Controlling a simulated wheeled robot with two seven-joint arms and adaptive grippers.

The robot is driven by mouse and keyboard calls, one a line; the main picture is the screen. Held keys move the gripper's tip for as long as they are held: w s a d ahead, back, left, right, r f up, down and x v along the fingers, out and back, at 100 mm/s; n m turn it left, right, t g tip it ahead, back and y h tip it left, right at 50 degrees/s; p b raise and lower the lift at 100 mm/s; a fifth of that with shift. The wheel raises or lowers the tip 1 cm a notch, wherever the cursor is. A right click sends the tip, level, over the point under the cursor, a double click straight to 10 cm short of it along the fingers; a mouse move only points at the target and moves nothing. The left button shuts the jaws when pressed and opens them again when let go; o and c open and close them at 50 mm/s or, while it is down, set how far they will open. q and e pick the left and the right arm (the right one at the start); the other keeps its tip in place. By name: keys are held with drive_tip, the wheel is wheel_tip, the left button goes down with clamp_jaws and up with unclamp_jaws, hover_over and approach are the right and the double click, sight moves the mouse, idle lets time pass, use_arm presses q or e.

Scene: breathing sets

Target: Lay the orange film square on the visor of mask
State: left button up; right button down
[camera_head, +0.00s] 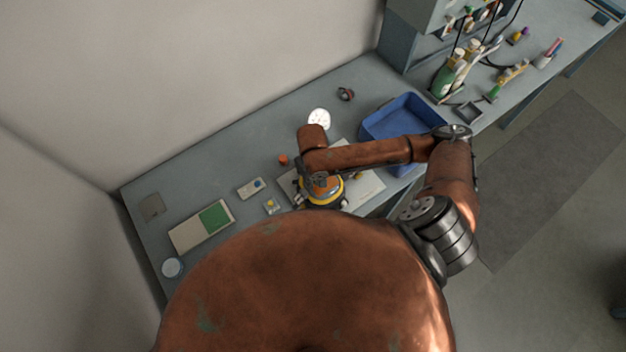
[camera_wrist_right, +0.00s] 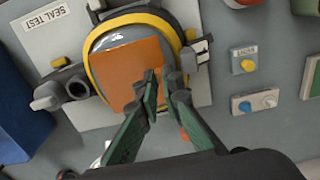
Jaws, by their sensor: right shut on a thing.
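The mask (camera_wrist_right: 183,38) lies on a white board, with a yellow rim around its clear grey visor (camera_wrist_right: 112,38). The orange film square (camera_wrist_right: 125,72) covers much of the visor in the right wrist view. My right gripper (camera_wrist_right: 163,82) is shut on the film's right edge with its green fingers. I cannot tell whether the film touches the visor. In the head view the mask (camera_head: 309,203) and the orange film (camera_head: 322,188) show below my right arm's wrist, which hides part of them. My left gripper is in neither view.
The white board (camera_wrist_right: 98,118) reads "SEAL TEST". A blue tray (camera_head: 372,131) stands to the right in the head view. A white disc (camera_head: 319,118), small button boxes (camera_head: 250,188) and a green-and-cream panel (camera_head: 186,236) lie around the mask. Bare bench shows at the left.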

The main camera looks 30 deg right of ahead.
drive_tip(key=shift+f, duration=0.1)
drive_tip(key=c, duration=2.1)
unclamp_jaws()
wheel_tip(320, 180, up, 12)
